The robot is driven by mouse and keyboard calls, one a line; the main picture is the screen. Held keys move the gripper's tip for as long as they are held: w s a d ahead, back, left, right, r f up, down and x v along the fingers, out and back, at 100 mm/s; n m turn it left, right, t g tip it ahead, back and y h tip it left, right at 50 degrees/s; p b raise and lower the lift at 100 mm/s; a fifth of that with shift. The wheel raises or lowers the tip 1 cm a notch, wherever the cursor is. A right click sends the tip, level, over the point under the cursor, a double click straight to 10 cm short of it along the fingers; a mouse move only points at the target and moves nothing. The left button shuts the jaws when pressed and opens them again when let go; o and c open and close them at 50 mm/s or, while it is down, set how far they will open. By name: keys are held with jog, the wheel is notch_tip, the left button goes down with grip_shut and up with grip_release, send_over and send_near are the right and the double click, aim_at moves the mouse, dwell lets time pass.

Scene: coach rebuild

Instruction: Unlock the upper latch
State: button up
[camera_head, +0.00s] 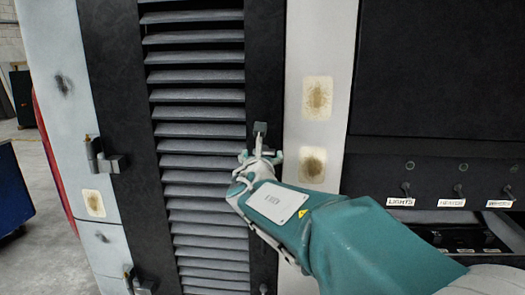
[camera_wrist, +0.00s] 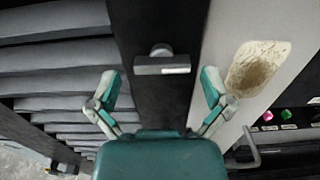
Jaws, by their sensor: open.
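The upper latch (camera_head: 260,129) is a small grey handle on the black right-hand frame of the louvred door (camera_head: 200,120). In the wrist view the latch (camera_wrist: 162,65) shows as a round stem with a flat bar lying crosswise. My gripper (camera_head: 258,158) is just below the latch in the head view. In the wrist view my gripper (camera_wrist: 160,82) has its fingers spread wide, one on each side of the latch, with nothing between them. I see no contact with the bar. A lower latch (camera_head: 263,288) is partly in view at the bottom edge.
Hinges (camera_head: 103,156) sit on the door's left side. A pale strip with brown-stained patches (camera_head: 317,97) runs right of the door. Farther right is a black panel with labelled switches (camera_head: 459,190). A blue cabinet (camera_head: 12,190) stands far left on open floor.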

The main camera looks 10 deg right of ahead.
jog(key=shift+x, duration=1.4)
jog(key=c, duration=1)
